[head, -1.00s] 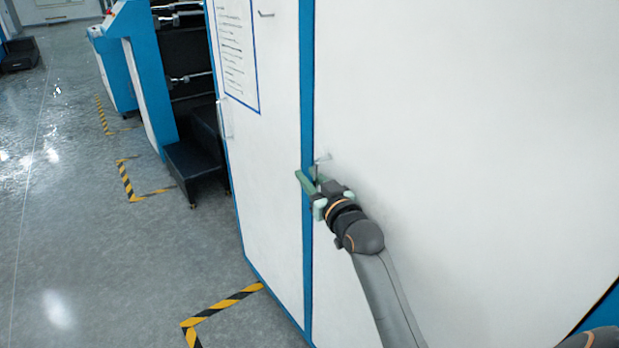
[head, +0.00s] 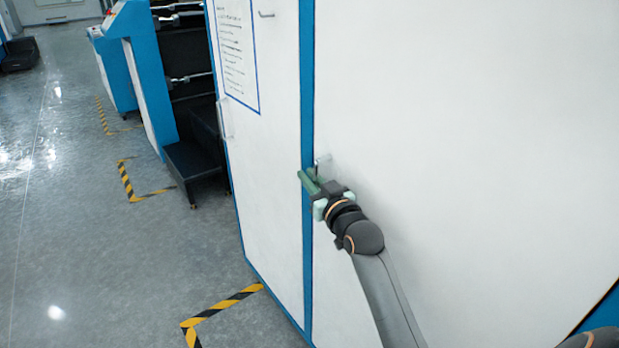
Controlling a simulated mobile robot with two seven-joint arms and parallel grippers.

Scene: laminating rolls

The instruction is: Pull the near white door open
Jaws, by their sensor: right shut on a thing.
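The near white door (head: 470,130) is a large flat panel filling the right side of the head view. Its left edge meets a blue frame strip (head: 307,100), and no gap shows there. A small metal handle (head: 323,162) sits near that left edge. My right gripper (head: 314,177), with green fingers, is at the handle and shut on it. The fingers hide part of the handle. My left gripper is not in view.
A second white panel (head: 270,190) with a printed sheet (head: 236,50) and handles stands left of the blue strip. A dark step (head: 195,165) and blue machines stand farther back. Yellow-black tape (head: 222,308) marks the grey floor, which is open at left.

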